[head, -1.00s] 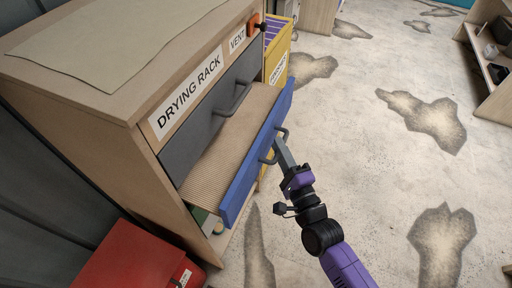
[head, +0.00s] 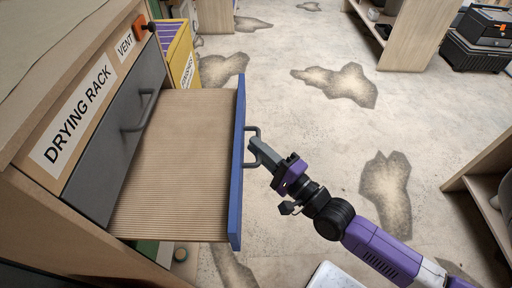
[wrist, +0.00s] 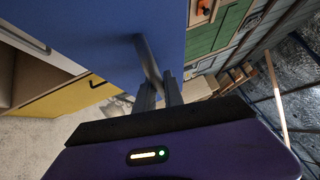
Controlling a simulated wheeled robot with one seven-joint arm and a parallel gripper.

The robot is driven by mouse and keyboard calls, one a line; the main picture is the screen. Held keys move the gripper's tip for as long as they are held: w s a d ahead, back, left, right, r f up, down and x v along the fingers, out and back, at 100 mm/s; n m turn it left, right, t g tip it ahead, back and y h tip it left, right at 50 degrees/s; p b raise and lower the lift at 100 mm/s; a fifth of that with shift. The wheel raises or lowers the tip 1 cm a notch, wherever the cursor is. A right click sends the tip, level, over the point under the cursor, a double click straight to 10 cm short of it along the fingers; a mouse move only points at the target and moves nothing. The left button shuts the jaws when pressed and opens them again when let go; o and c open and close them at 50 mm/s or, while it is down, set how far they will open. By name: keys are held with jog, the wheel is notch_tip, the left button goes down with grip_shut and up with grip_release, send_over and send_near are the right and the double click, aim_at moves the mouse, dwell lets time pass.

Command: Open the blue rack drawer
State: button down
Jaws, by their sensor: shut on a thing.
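The blue rack drawer (head: 237,165) stands well out from the wooden cabinet labelled DRYING RACK, with its ribbed tan tray (head: 175,165) showing. Its grey bar handle (head: 251,131) is on the outer face. My gripper (head: 255,147) is shut on this handle from the right side. In the wrist view the blue front (wrist: 100,25) fills the upper left, and the handle (wrist: 148,58) runs down between the fingertips (wrist: 160,92). The fingers partly hide the handle.
A closed grey drawer (head: 122,130) with its own handle sits above the blue one. Shelving (head: 485,190) stands at the right. Open stained floor (head: 300,100) lies between.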

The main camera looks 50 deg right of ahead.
jog(key=c, duration=1.5)
grip_release()
jog(key=shift+o, duration=0.2)
jog(key=shift+s, duration=0.1)
jog(key=s+a+f+b, duration=0.1)
jog(key=s, duration=0.6)
jog(key=shift+s, duration=0.25)
jog(key=shift+f, duration=0.1)
